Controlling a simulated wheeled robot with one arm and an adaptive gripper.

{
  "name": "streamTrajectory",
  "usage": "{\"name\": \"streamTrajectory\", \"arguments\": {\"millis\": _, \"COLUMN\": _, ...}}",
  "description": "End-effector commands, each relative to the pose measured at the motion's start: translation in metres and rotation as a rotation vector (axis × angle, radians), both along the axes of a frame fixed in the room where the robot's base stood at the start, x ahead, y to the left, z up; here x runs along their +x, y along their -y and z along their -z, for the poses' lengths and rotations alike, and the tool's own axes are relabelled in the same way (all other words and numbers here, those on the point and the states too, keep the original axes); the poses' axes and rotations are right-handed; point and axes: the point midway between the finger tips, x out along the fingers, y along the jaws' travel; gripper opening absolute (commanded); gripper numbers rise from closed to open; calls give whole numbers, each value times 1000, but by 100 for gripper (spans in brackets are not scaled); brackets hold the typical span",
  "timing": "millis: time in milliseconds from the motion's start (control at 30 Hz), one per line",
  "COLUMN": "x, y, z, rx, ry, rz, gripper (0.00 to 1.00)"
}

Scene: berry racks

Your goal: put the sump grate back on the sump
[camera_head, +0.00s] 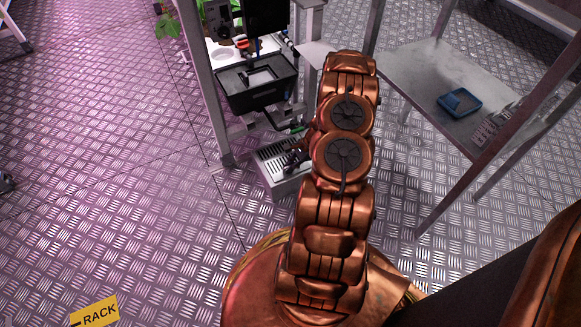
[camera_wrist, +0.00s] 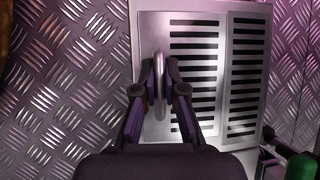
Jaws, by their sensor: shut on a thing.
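The sump (camera_head: 283,187) is a pale metal box on the floor at the foot of the rack, partly hidden by my arm in the head view. Slotted metal lies across its top. In the wrist view the sump grate (camera_wrist: 180,22) is a pale plate with dark slots and an upright loop handle (camera_wrist: 158,62). My gripper (camera_wrist: 160,100) is shut on that handle, with a finger on each side. A second slotted panel (camera_wrist: 247,18) lies right beside the grate. I cannot tell whether the grate sits flush. In the head view my gripper (camera_head: 296,158) is small and partly hidden.
A black tub (camera_head: 256,97) sits on the rack above the sump. A green-capped item (camera_wrist: 301,167) is at the wrist view's lower right. A metal table (camera_head: 420,75) with a blue tray (camera_head: 459,103) stands at right.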

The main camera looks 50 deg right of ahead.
Motion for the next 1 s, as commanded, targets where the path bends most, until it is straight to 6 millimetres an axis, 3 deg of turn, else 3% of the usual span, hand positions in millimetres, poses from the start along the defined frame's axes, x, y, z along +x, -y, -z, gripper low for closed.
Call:
{"name": "streamTrajectory", "arguments": {"millis": 167, "x": 0, "y": 0, "z": 1, "rx": 0, "ry": 1, "rz": 1, "gripper": 0}}
{"name": "streamTrajectory", "arguments": {"millis": 200, "x": 0, "y": 0, "z": 1, "rx": 0, "ry": 1, "rz": 1, "gripper": 14}}
{"name": "streamTrajectory", "arguments": {"millis": 400, "x": 0, "y": 0, "z": 1, "rx": 0, "ry": 1, "rz": 1, "gripper": 35}}
{"name": "streamTrajectory", "arguments": {"millis": 767, "x": 0, "y": 0, "z": -1, "rx": -1, "ry": 1, "rz": 0, "gripper": 35}}
{"name": "streamTrajectory", "arguments": {"millis": 1000, "x": -8, "y": 16, "z": -32, "rx": -6, "ry": 2, "rz": 2, "gripper": 35}}
